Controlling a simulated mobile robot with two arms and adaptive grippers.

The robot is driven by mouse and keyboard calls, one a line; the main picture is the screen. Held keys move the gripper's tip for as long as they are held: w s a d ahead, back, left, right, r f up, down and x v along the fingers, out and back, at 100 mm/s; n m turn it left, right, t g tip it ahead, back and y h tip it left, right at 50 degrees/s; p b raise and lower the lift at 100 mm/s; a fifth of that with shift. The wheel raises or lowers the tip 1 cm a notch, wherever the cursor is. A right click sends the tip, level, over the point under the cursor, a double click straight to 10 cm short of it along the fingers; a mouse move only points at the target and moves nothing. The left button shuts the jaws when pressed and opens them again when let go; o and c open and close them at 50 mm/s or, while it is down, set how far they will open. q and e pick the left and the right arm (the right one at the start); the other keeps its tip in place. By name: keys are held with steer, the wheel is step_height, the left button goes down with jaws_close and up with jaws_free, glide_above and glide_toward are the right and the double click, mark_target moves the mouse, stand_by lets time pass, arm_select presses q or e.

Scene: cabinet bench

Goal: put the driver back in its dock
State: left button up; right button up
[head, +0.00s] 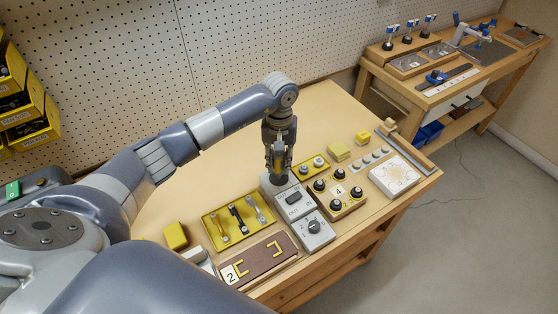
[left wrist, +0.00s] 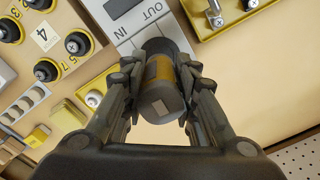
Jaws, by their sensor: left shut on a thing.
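My left gripper (head: 278,160) points down over the back end of the grey dock (head: 294,212), which is marked IN and OUT and has a dark window. The gripper is shut on the driver, a grey and yellow cylinder (left wrist: 163,85) that sits between the fingers in the left wrist view. The driver's dark lower end is at the dock's back end, beside the IN and OUT lettering (left wrist: 135,28). I cannot tell whether it is seated in the dock or just above it. The dock's socket is hidden. My right gripper is not in view.
Left of the dock is a yellow tray (head: 212,232) with several handled parts. A numbered block with black knobs (head: 338,206) stands to its right, a grey dial box (head: 314,232) in front. A brown board (head: 262,262) lies nearer. The bench behind is clear.

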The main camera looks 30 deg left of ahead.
mark_target(279, 171)
arm_select(q)
steer(key=shift+b, duration=0.3)
steer(key=shift+c, duration=0.2)
steer(key=shift+f+b, duration=0.65)
steer(key=shift+b, duration=0.2)
stand_by(1.0)
steer(key=shift+f+b, duration=1.4)
steer(key=shift+b, duration=0.2)
stand_by(0.6)
steer(key=shift+f+b, duration=0.2)
steer(key=shift+b, duration=0.3)
stand_by(0.6)
stand_by(0.4)
steer(key=o, duration=1.2)
steer(key=shift+c, duration=0.2)
steer(key=shift+o, duration=1.2)
